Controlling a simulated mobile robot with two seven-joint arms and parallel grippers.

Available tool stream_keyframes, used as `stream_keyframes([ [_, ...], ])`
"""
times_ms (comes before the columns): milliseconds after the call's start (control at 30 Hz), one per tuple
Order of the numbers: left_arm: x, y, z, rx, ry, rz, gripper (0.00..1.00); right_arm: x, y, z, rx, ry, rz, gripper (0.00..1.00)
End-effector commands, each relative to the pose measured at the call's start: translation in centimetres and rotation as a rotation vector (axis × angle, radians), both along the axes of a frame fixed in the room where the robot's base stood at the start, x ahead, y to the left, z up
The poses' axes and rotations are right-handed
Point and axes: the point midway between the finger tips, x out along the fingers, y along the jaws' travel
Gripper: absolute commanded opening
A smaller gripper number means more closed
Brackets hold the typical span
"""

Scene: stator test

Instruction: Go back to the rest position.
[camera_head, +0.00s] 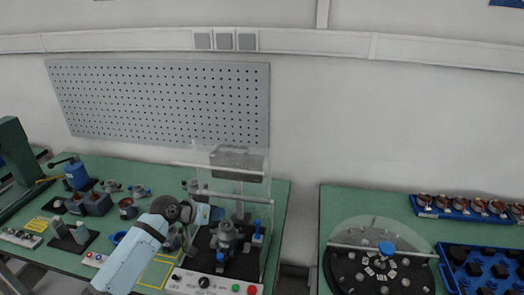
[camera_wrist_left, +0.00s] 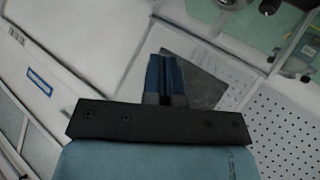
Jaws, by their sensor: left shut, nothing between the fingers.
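My left arm reaches in from the lower left in the head view. Its left gripper (camera_head: 212,214) is over the green workbench (camera_head: 85,262), beside the clear-screened test station (camera_head: 226,240). In the left wrist view the blue fingers of the left gripper (camera_wrist_left: 164,62) are together with nothing between them. The arm hides part of the bench behind it. My right gripper is in neither view.
The test station has a clear upright screen and a front panel with buttons (camera_head: 236,288). A blue press (camera_head: 88,195) stands at left. A second bench at right holds a round dial plate (camera_head: 345,270) under a clear cover and blue trays (camera_head: 450,250). A pegboard (camera_head: 160,100) hangs behind.

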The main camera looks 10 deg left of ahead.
Motion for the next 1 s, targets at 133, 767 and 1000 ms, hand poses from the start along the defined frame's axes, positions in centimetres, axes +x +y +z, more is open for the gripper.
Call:
stream_keyframes([
  [133, -2.1, -0.5, -2.9, 0.016, 0.000, 0.026, 0.00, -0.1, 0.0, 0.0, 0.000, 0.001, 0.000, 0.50],
  [767, -29.3, -2.3, -18.2, 0.270, -0.157, 0.225, 0.00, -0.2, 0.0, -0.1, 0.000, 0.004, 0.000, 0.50],
  [1000, -33.0, -2.4, -18.3, 0.313, -0.191, 0.230, 0.00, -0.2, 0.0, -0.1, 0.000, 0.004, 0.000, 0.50],
])
